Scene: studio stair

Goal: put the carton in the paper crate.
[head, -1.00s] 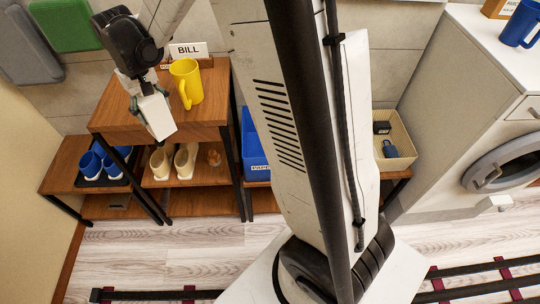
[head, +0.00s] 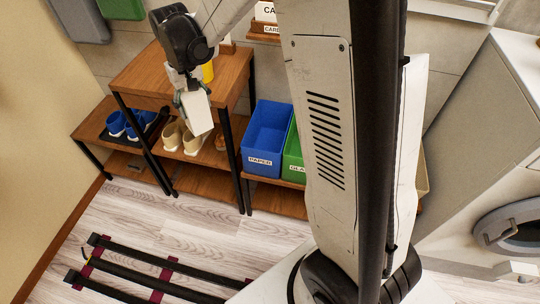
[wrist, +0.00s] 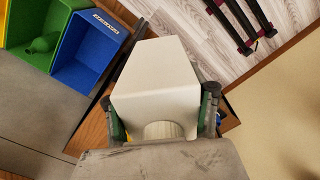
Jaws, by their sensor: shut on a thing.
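My gripper (head: 187,93) is shut on a white carton (head: 197,112) and holds it in the air in front of the wooden shelf unit. In the wrist view the carton (wrist: 155,80) fills the middle, its round cap towards the camera, with a finger of my gripper (wrist: 163,112) on each side. The blue crate labelled PAPER (head: 263,160) stands on the low shelf, to the right of the carton in the head view. In the wrist view the paper crate (wrist: 103,24) is at the upper left, and its visible inside looks empty.
A green crate (head: 293,165) stands right beside the paper crate; in the wrist view something green lies in it. The tall shelf unit (head: 140,75) stands left of the crates. Blue shoes (head: 122,122) and beige shoes (head: 180,135) sit on lower shelves. Rails (head: 150,262) cross the floor.

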